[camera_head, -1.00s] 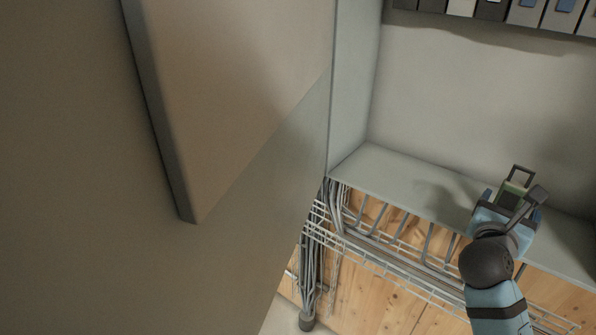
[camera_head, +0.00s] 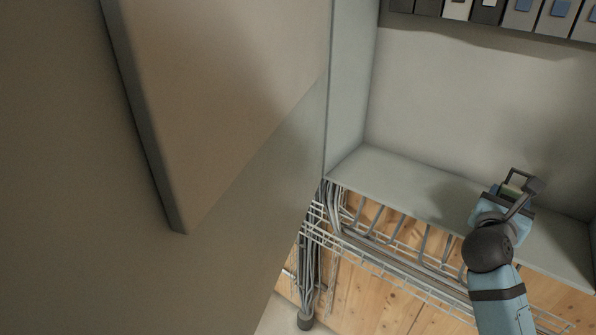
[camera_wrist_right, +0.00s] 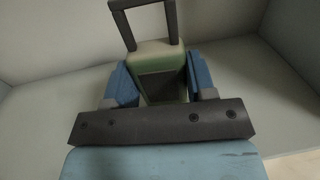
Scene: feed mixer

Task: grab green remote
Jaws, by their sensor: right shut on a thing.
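The green remote (camera_wrist_right: 160,58) stands between the two blue fingers of my right gripper (camera_wrist_right: 162,84) in the right wrist view. It has a pale top, a green body, a dark front panel and a dark frame-like handle at its far end. My right gripper (camera_head: 514,190) is shut on it over the grey shelf. In the head view the remote (camera_head: 517,181) is mostly hidden by my gripper, with a little of its top showing. I cannot tell whether its base touches the shelf. My left gripper is not in view.
A grey shelf (camera_head: 410,184) runs along the back wall below a row of switches (camera_head: 520,12). A large cabinet panel (camera_head: 230,90) fills the left side. A wire cable tray (camera_head: 400,255) with cables hangs below the shelf. The shelf left of my gripper is clear.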

